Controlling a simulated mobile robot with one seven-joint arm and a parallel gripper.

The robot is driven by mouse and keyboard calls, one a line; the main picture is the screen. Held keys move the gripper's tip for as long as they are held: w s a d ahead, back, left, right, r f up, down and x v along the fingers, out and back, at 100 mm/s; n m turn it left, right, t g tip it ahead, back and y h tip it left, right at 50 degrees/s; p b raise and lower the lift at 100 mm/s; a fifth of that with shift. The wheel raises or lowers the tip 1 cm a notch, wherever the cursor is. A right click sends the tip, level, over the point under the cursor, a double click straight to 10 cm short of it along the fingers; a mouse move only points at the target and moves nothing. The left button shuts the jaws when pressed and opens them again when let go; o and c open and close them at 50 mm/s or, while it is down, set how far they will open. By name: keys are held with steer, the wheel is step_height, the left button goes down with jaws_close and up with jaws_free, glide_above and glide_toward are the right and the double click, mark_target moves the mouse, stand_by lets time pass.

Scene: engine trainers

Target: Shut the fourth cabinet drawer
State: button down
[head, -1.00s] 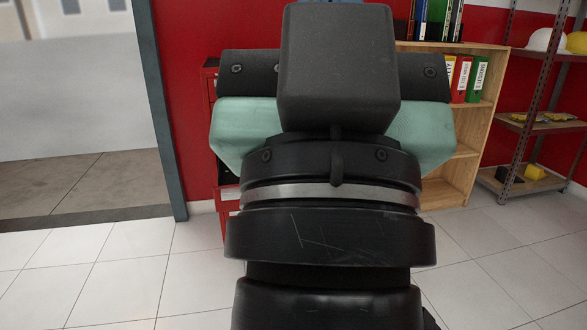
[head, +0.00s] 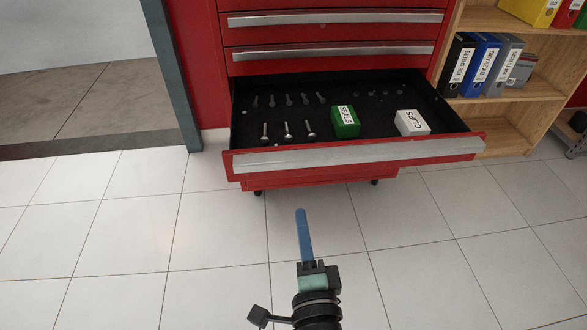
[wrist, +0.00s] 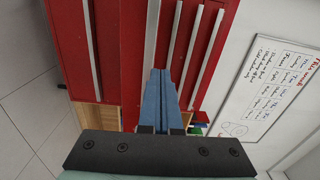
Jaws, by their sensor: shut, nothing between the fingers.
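A red cabinet drawer (head: 360,155) with a long silver handle is pulled out in the head view. Its black inside shows; it holds several bolts, a green box (head: 346,122) and a white box (head: 412,123) labelled CLIPS. My gripper (head: 301,212), with blue fingers, is shut and empty in front of the drawer, left of its middle and apart from it in the picture. In the wrist view the fingers (wrist: 160,73) point toward the red cabinet (wrist: 135,30), which appears sideways. I cannot tell there which front is the open drawer.
Drawers above (head: 330,58) are shut. A wooden bookshelf (head: 500,60) with binders stands right of the cabinet. A grey door post (head: 172,75) is at the left. The tiled floor (head: 130,230) before the cabinet is clear. A whiteboard (wrist: 265,80) shows in the wrist view.

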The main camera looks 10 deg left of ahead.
steer(key=f, duration=0.1)
glide_toward(291, 162)
steer(key=shift+m, duration=0.3)
steer(key=x, duration=0.7)
